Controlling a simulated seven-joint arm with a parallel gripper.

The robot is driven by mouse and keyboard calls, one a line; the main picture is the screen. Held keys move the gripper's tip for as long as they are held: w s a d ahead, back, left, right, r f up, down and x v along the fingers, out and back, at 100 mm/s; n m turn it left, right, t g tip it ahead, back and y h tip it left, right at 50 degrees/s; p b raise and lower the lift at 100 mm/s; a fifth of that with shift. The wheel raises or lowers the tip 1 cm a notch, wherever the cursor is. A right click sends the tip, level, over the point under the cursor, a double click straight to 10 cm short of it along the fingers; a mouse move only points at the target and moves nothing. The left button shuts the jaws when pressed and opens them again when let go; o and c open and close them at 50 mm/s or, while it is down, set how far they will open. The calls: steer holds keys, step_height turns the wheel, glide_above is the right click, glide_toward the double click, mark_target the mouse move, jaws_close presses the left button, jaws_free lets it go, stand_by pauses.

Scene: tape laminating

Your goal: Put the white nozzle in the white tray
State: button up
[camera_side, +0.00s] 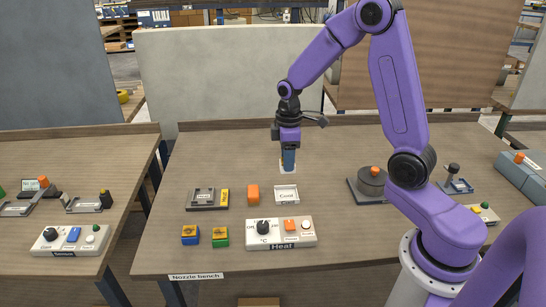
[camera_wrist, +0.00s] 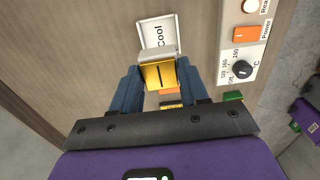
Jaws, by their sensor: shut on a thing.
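My gripper (camera_side: 288,162) hangs pointing down over the table, behind the white tray in the side view. In the wrist view its blue fingers (camera_wrist: 160,88) are shut on the white nozzle (camera_wrist: 157,54), which has a yellow body and a pale front part. In the side view only a small pale part of the nozzle (camera_side: 287,170) shows at the fingertips. The white tray (camera_side: 286,194), marked "Cool", lies flat on the table and looks empty. In the wrist view the tray (camera_wrist: 156,30) is just beyond the nozzle, which overlaps its near edge in the picture.
Further left is a dark holder (camera_side: 202,199) with a yellow piece. A round grey device (camera_side: 371,182) stands to the right.

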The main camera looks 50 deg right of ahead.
steer(key=shift+f, duration=4.15)
steer(key=shift+f, duration=0.75)
steer(key=o, duration=1.2)
step_height(320, 180, up, 18)
steer(key=shift+f, duration=0.25)
